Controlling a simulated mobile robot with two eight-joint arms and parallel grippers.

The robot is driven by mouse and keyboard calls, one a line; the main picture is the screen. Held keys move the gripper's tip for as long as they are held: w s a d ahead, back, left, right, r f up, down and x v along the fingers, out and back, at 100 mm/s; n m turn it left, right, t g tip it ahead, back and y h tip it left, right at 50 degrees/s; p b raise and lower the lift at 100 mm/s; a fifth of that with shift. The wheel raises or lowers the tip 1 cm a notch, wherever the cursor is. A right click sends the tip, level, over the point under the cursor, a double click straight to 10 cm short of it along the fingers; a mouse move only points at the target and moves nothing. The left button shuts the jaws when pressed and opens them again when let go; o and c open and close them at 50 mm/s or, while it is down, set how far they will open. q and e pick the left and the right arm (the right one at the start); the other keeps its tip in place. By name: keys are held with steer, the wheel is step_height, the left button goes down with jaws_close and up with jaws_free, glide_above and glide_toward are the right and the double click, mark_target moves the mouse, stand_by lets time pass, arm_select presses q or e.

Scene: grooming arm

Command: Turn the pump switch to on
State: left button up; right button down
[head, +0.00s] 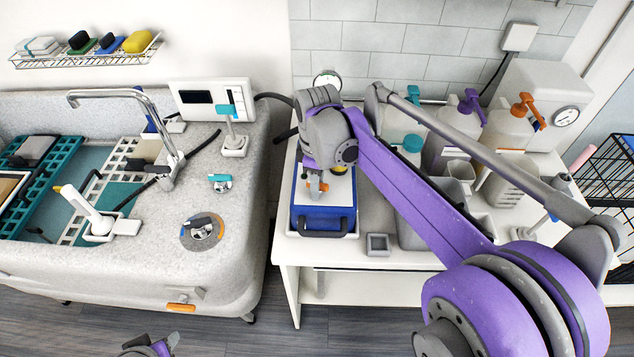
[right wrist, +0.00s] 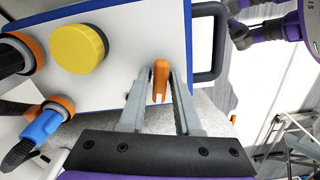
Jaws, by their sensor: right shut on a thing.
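The pump unit is a blue box with a white top (head: 325,203), standing on the white table in the head view. Its top also shows in the right wrist view (right wrist: 120,75). The pump switch is an upright orange lever (right wrist: 161,76) near the box's edge. My right gripper (right wrist: 158,88) is shut on this lever, with one grey finger on each side. In the head view an orange piece (head: 318,186) shows on the box below my right wrist; the fingers are hard to make out there. A small part of my left arm shows at the bottom edge; its jaws are unclear.
A yellow cap (right wrist: 80,50) and a blue connector (right wrist: 42,126) sit on the box near the lever. A black handle (head: 322,228) is at its front. Several pump bottles stand to the right behind my arm. A grey tub (head: 240,245) stands left, across a gap.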

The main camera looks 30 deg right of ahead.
steer(key=shift+n, duration=3.9)
steer(key=c, duration=0.7)
jaws_free()
